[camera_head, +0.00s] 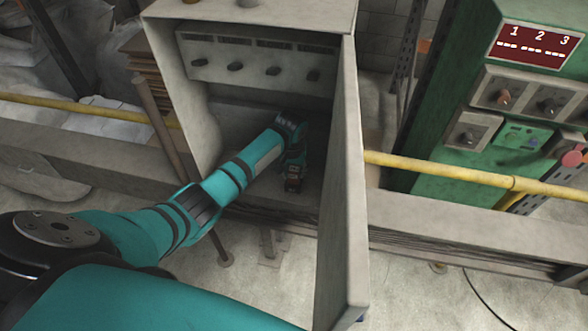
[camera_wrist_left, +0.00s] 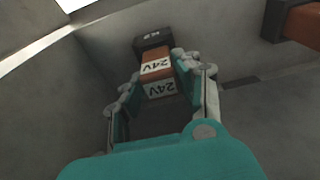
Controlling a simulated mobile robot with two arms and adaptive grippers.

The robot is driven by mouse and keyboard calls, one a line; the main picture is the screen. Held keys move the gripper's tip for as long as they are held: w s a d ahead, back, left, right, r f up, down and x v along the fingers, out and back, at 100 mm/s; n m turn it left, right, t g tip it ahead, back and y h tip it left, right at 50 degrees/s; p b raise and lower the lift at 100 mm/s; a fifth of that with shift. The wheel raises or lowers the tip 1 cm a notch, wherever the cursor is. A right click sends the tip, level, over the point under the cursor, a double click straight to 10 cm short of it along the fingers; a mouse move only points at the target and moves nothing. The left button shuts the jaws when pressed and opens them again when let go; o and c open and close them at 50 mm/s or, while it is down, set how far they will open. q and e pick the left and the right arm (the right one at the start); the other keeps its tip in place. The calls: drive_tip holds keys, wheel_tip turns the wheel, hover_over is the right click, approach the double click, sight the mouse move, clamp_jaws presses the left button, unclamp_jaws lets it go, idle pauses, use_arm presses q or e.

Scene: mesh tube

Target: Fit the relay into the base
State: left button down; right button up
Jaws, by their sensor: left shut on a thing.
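My left gripper (camera_head: 294,170) is inside an open grey cabinet (camera_head: 347,180), low and near its right side, pointing down. In the left wrist view my left gripper (camera_wrist_left: 157,85) has its two jointed fingers on either side of an orange-brown block with a dark end (camera_wrist_left: 152,41), which looks like the relay (camera_wrist_left: 157,62). It is shut on this block. A white label on it reads 24V, and a second 24V label (camera_wrist_left: 160,89) shows just below. I cannot tell which part is the base or whether the relay touches it. My right gripper is not in view.
Another orange-brown piece with a dark end (camera_wrist_left: 297,22) shows at the upper right of the wrist view. A panel with several dark knobs (camera_head: 255,62) is at the cabinet's back. The open door stands right of my arm. A green control cabinet (camera_head: 440,160) is farther right.

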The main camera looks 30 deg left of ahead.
use_arm(q)
drive_tip(key=shift+f, duration=0.15)
drive_tip(key=c, duration=0.9)
unclamp_jaws()
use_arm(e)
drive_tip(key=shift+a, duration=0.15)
use_arm(q)
drive_tip(key=shift+r, duration=0.35)
drive_tip(key=shift+s+d+r, duration=0.1)
drive_tip(key=shift+s+r, duration=0.2)
drive_tip(key=shift+r, duration=1.6)
drive_tip(key=shift+s+d+r, duration=0.1)
drive_tip(key=shift+s+r, duration=0.2)
drive_tip(key=shift+r, duration=1.65)
drive_tip(key=shift+s+d+r, duration=0.1)
drive_tip(key=shift+s+r, duration=0.2)
drive_tip(key=shift+r, duration=1.6)
